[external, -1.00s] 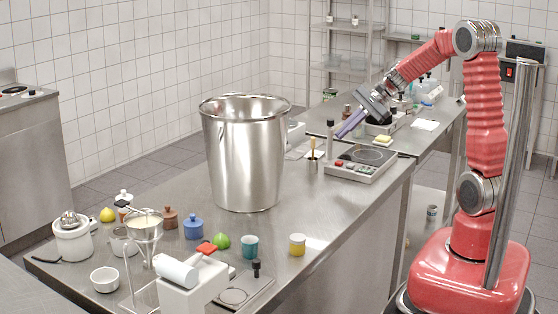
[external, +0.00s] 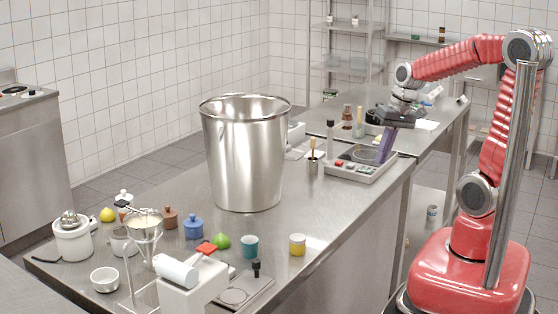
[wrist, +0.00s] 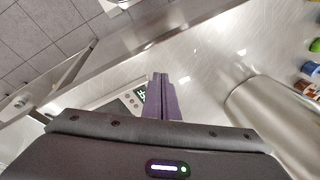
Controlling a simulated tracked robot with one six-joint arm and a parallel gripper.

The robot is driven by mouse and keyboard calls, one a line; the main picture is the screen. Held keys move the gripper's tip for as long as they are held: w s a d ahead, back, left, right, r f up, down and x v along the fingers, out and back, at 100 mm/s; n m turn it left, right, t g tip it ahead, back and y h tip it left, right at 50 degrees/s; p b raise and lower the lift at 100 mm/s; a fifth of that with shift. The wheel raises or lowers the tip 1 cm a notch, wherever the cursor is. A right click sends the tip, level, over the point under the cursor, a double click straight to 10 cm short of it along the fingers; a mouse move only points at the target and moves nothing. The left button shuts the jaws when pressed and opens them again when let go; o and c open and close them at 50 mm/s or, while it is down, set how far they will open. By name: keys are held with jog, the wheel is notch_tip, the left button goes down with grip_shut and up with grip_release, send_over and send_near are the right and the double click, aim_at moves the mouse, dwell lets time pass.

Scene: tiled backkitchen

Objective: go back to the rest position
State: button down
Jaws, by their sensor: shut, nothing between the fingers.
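In the wrist view the closed fingers (wrist: 161,97) show in the middle, over the bare counter top. The red arm reaches out from its base at the right, with the forearm nearly level.
A tall steel pot (external: 243,155) stands on the counter (external: 330,215) left of my gripper and shows at the right of the wrist view (wrist: 270,120). A small pot with a brush (external: 313,163) stands between. Bottles (external: 347,116) stand behind on the far table.

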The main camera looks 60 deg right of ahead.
jog(key=s+a+r+n+t+h, duration=0.1)
jog(key=s+a+r+n+t, duration=0.1)
jog(key=s+a+r+n, duration=0.4)
jog(key=shift+s+a+n+t, duration=0.2)
jog(key=shift+a+n+t, duration=0.1)
jog(key=shift+a, duration=0.9)
